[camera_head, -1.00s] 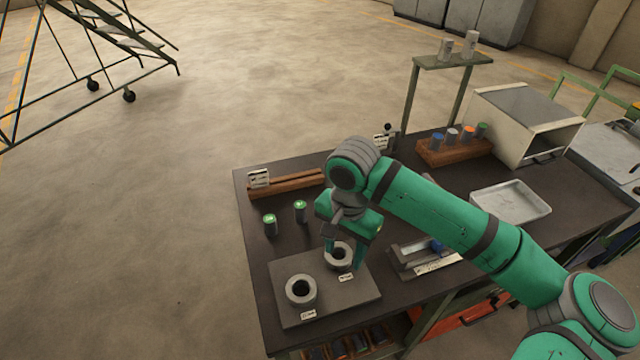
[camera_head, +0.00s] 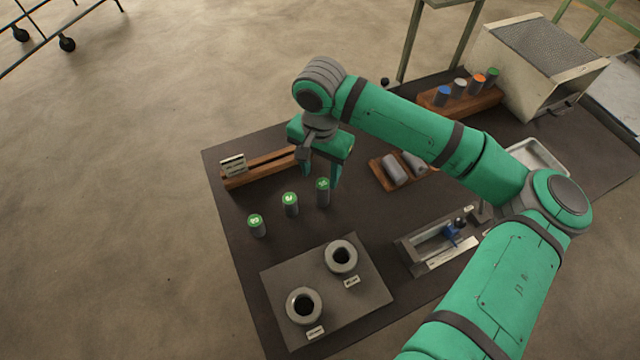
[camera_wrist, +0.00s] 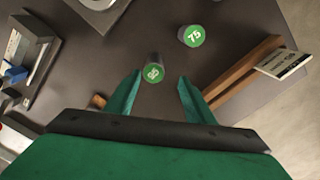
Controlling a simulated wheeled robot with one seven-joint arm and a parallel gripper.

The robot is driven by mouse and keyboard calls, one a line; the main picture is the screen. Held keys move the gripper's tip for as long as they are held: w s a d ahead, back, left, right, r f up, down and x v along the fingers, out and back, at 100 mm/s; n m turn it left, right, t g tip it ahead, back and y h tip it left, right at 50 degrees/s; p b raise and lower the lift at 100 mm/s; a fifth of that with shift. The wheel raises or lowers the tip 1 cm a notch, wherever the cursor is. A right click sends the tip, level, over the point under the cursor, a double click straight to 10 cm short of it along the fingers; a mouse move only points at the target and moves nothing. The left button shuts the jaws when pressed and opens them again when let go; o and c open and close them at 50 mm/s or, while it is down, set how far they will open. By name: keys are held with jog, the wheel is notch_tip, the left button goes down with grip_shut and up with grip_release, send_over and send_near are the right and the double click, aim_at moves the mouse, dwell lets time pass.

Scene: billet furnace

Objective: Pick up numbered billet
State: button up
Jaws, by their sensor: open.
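Three grey billets with green numbered tops stand upright on the dark table: the left one (camera_head: 257,226), the middle one (camera_head: 290,205) and the right one (camera_head: 322,193). My gripper (camera_head: 321,174) is open and empty, pointing down close to the right billet. In the wrist view my open fingers (camera_wrist: 159,88) flank a billet (camera_wrist: 153,70) that lies just beyond the tips, roughly centred. Its number looks like 86 or 98. A billet marked 75 (camera_wrist: 192,36) stands farther off to the right there.
A wooden rail with a label card (camera_head: 233,164) lies behind the billets. A grey plate (camera_head: 335,300) with two ring-shaped holders is in front. A metal fixture (camera_head: 425,248), a wooden tray (camera_head: 383,181) with grey cylinders and a wooden rack (camera_head: 470,103) of coloured-top cylinders are to the right.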

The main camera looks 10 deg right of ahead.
aim_at(323, 182)
jog(key=shift+s+f, duration=0.25)
jog(key=shift+f, duration=0.85)
jog(key=shift+s+d+f, duration=0.2)
jog(key=shift+s+f, duration=0.05)
jog(key=shift+f, duration=0.25)
jog(key=f, duration=0.5)
jog(key=shift+s, duration=0.2)
grip_shut()
jog(key=shift+w+a+r, duration=0.1)
